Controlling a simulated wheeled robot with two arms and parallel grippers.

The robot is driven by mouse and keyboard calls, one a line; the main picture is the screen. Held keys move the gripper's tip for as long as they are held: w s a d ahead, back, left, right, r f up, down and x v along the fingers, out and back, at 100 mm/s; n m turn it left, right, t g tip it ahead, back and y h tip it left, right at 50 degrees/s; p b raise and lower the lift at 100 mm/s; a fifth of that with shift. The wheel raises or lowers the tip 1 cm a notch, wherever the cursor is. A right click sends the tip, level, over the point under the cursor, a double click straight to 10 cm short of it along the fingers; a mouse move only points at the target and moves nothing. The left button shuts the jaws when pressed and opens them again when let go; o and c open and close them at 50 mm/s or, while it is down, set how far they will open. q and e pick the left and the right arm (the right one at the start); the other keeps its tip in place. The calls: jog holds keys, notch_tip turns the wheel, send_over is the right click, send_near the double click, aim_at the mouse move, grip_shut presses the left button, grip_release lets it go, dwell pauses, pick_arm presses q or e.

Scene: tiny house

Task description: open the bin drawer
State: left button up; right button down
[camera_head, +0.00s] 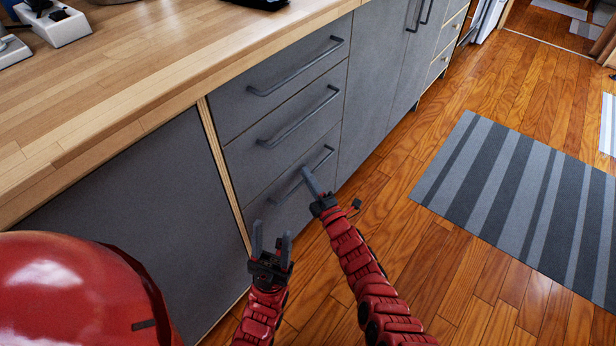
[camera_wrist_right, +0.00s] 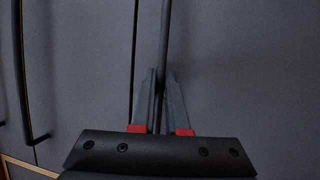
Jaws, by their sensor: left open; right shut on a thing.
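A grey cabinet has three stacked drawers with dark bar handles. The lowest drawer (camera_head: 262,212) has its front flush with the cabinet, as far as I can see. My right gripper (camera_head: 309,178) is at the lowest drawer's handle (camera_head: 282,195). In the right wrist view, the fingers (camera_wrist_right: 160,92) are shut on this handle bar (camera_wrist_right: 164,35), which runs between them. My left gripper (camera_head: 271,238) is open and empty, in front of the same cabinet and lower left of the right gripper. Which drawer holds a bin is not visible.
The top drawer handle (camera_head: 296,68) and middle drawer handle (camera_head: 300,117) are above. A wooden countertop (camera_head: 150,75) overhangs the cabinet. A striped rug (camera_head: 520,195) lies on the wooden floor (camera_head: 470,285) at right. The floor between rug and cabinet is clear.

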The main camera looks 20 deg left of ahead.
jog(key=shift+d, duration=0.1)
jog(key=s+d+p, duration=0.1)
jog(key=s+d, duration=0.3)
jog(key=d, duration=0.7)
jog(key=s+d+p, duration=0.2)
jog(key=s+d, duration=0.2)
jog(key=d, duration=0.7)
jog(key=s+d+p, duration=0.2)
jog(key=s+d, duration=0.2)
jog(key=d, duration=0.7)
jog(key=c, duration=1.2)
grip_release()
jog(key=v, duration=1.7)
jog(key=shift+s+d+f, duration=0.15)
jog(key=shift+s+d, duration=0.05)
